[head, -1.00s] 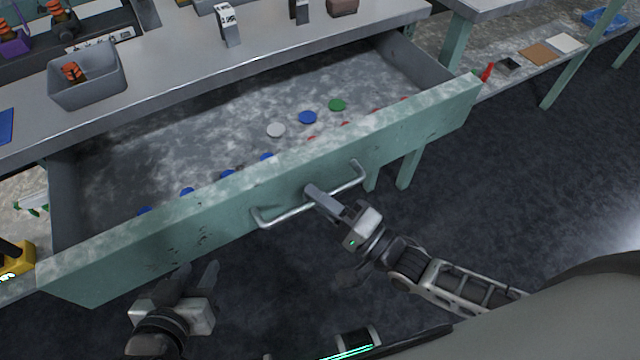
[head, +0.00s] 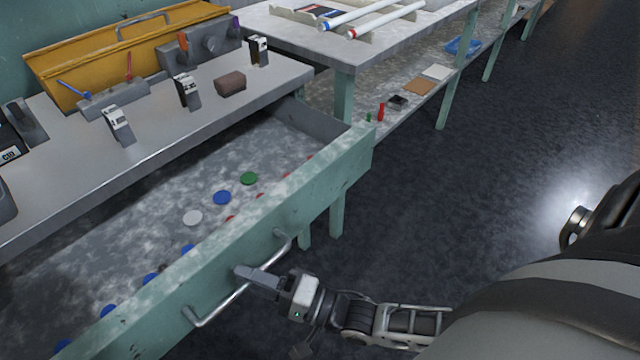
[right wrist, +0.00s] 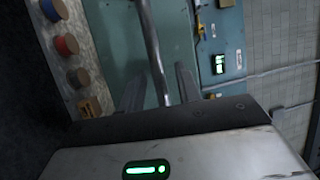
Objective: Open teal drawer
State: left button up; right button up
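The teal drawer (head: 330,190) under the grey workbench stands pulled out, its inside in plain view. Its metal bar handle (head: 222,307) is on the front panel. My right gripper (head: 258,279) is at the middle of this handle. In the right wrist view the handle bar (right wrist: 151,35) runs between the two fingers of my right gripper (right wrist: 160,85). The fingers are apart, with a gap showing beside the bar. Blue, green, white and red discs lie in the drawer, such as the green disc (head: 248,178). My left gripper is out of view.
The bench top holds a yellow toolbox (head: 75,62), a brown block (head: 230,84) and small grey holders. A second table (head: 345,45) with white tubes stands beyond. Its lower shelf carries a blue tray (head: 462,46). The dark floor at right is clear.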

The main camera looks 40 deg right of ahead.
pick_arm(q)
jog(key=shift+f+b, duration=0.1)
jog(key=shift+b, duration=0.5)
pick_arm(e)
jog(key=v, duration=1.5)
jog(key=shift+s+d, duration=0.2)
jog(key=shift+d, duration=0.05)
jog(key=shift+s+f, duration=0.1)
